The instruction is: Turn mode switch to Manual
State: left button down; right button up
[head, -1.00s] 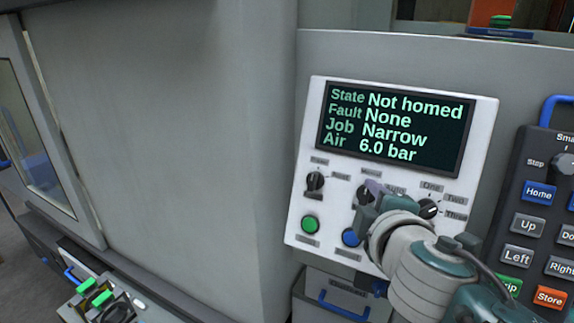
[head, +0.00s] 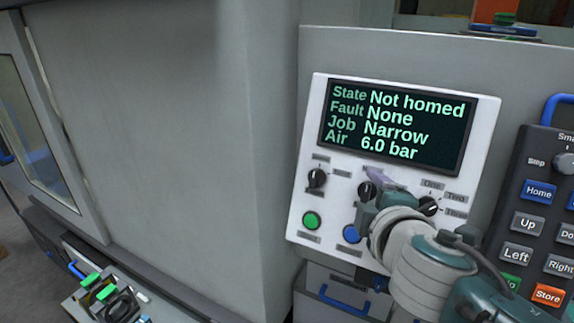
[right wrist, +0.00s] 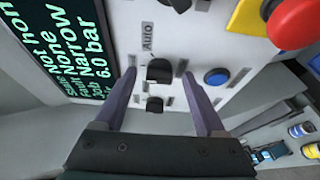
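The mode switch, a black knob (head: 367,190) in the middle of the white control panel (head: 300,205), has the label Auto (right wrist: 147,37) beside it in the right wrist view. There, the knob (right wrist: 158,72) lies between the two purple fingers of my right gripper (right wrist: 158,77), which is open. I see gaps on both sides of the knob and cannot tell how deep the fingers reach. In the head view my right gripper (head: 383,182) is at this knob and hides its right side. The label Manual is not readable. My left gripper is not in view.
Another black knob (head: 317,178) is to the left, one (head: 429,206) to the right. A green button (head: 311,220) and a blue button (head: 351,234) are below. The display (head: 395,125) reads Not homed. A red mushroom button (right wrist: 292,20) and a keypad (head: 505,225) are at the right.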

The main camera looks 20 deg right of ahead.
jog(key=b+v, duration=0.1)
jog(key=v, duration=0.9)
dwell(0.5)
